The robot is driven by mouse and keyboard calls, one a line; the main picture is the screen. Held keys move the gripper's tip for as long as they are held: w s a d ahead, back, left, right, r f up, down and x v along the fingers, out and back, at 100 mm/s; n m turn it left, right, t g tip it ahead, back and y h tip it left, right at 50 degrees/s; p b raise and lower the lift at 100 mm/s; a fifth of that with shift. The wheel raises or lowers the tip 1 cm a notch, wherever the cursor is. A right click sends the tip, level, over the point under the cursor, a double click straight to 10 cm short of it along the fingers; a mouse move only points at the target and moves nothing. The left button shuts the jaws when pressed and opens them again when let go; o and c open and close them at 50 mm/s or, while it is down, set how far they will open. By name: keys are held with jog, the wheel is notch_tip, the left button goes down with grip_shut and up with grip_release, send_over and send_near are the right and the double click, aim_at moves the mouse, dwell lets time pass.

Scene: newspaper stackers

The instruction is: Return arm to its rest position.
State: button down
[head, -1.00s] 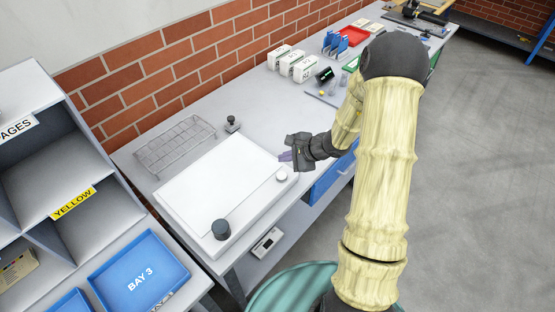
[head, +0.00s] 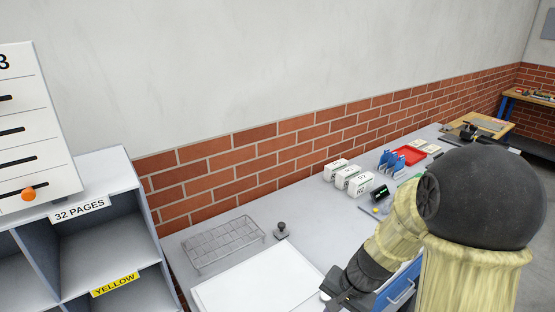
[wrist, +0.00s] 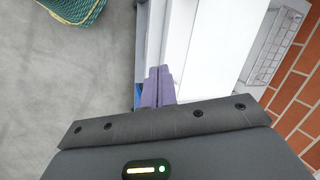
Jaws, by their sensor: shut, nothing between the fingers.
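My gripper shows in the wrist view with its purple fingers (wrist: 158,88) together and nothing between them. In the head view its dark wrist body (head: 350,290) is at the lower middle, at the near right edge of a white board (head: 255,280) on the bench. The fingertips are hidden in the head view. My pale yellow arm is bent, with its big dark joint at the lower right.
A wire rack (head: 222,243) and a dark stamp-like knob (head: 281,230) stand behind the board. White boxes (head: 348,177), a blue holder (head: 391,163) and a red tray (head: 408,155) are farther along the bench. Shelving (head: 110,245) stands left. A green woven item (wrist: 55,22) lies at floor level.

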jog(key=s+d+r+n+t+h, duration=0.1)
jog(key=s+d+r+n+h, duration=0.1)
jog(key=s+r+n, duration=0.3)
jog(key=shift+s+d+n+h, duration=0.2)
jog(key=shift+s+n+h, duration=0.15)
jog(key=shift+n+h, duration=0.4)
dwell(0.5)
